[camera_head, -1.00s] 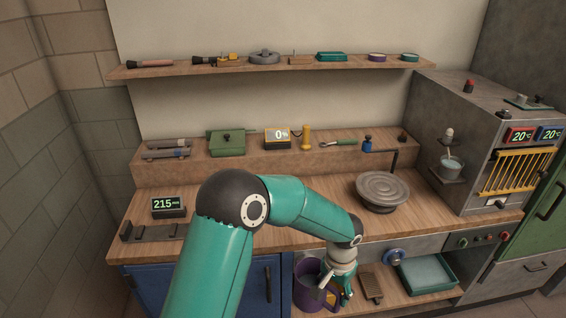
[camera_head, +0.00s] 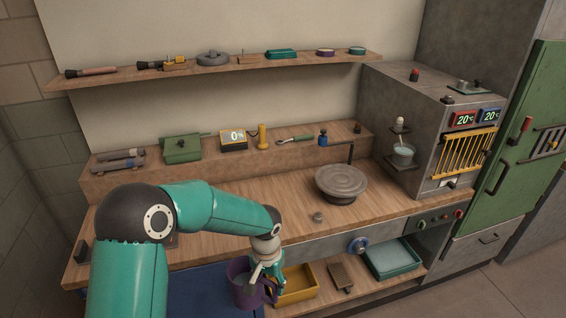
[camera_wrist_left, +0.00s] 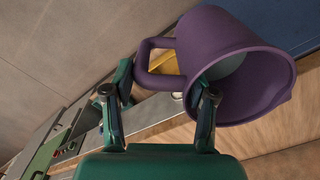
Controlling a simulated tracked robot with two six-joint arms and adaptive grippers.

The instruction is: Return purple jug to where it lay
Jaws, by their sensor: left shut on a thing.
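The purple jug (camera_head: 240,284) is in front of the blue cabinet, left of the yellow tray on the low shelf, in the head view. My left gripper (camera_head: 268,278) is shut on the jug at its handle side. In the left wrist view the jug (camera_wrist_left: 212,38) shows large and tilted in that picture, with its mouth toward the lower right. There my left gripper (camera_wrist_left: 165,85) has one finger beside the handle and the other at the rim. I cannot tell whether the jug touches anything below. My right gripper is not in view.
The low shelf holds the yellow tray (camera_head: 297,287), a brown brush (camera_head: 341,277) and a teal tray (camera_head: 418,259). Above is a wooden worktop (camera_head: 250,196) with a grey turntable (camera_head: 341,181). The blue cabinet (camera_head: 205,292) is left of the jug. Worktop left of the turntable is largely clear.

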